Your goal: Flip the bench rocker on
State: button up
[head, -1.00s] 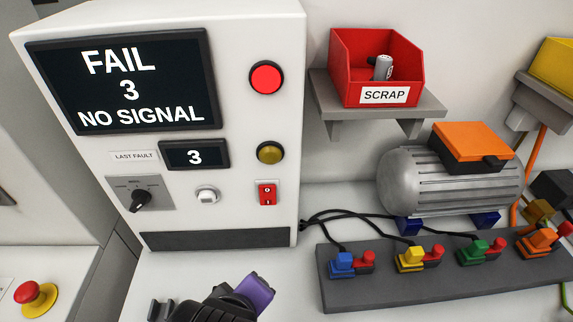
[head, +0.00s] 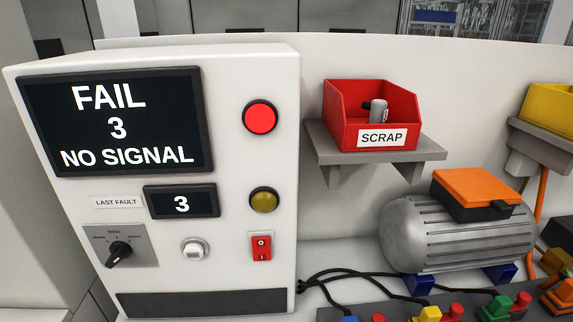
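The red rocker switch (head: 261,247) is on the lower right of the white test cabinet's front (head: 226,100), below a yellow-amber button. It is small, with a mark at its top and another at its bottom; I cannot tell which side is pressed. The cabinet screen (head: 118,122) reads "FAIL 3 NO SIGNAL". The small display (head: 181,203) reads "3". My gripper is out of view now, so its state and its place relative to the rocker are hidden.
A red lamp (head: 260,117), amber button (head: 264,200), white knob (head: 194,249) and black selector (head: 119,254) share the panel. Right are a red SCRAP bin (head: 345,118) on a shelf, a grey motor (head: 400,235) and cables with coloured connectors (head: 499,308). The space before the rocker looks clear.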

aim_at(260, 246)
jog(key=j+z, duration=0.1)
jog(key=j, duration=0.3)
jog(key=k+j+z, duration=0.1)
jog(key=j, duration=0.3)
jog(key=k+j+z, duration=0.1)
jog(key=j, duration=0.3)
jog(key=k+j+z, duration=0.1)
jog(key=j, duration=0.3)
jog(key=k+j+z, duration=0.1)
jog(key=j, duration=0.3)
jog(key=k+j+z, duration=0.1)
jog(key=j, duration=0.25)
jog(key=k+j+z, duration=0.1)
jog(key=j, duration=0.3)
jog(key=k+j+z, duration=0.1)
jog(key=j, duration=0.25)
jog(key=i+j, duration=0.1)
jog(key=j, duration=0.2)
jog(key=z, duration=0.05)
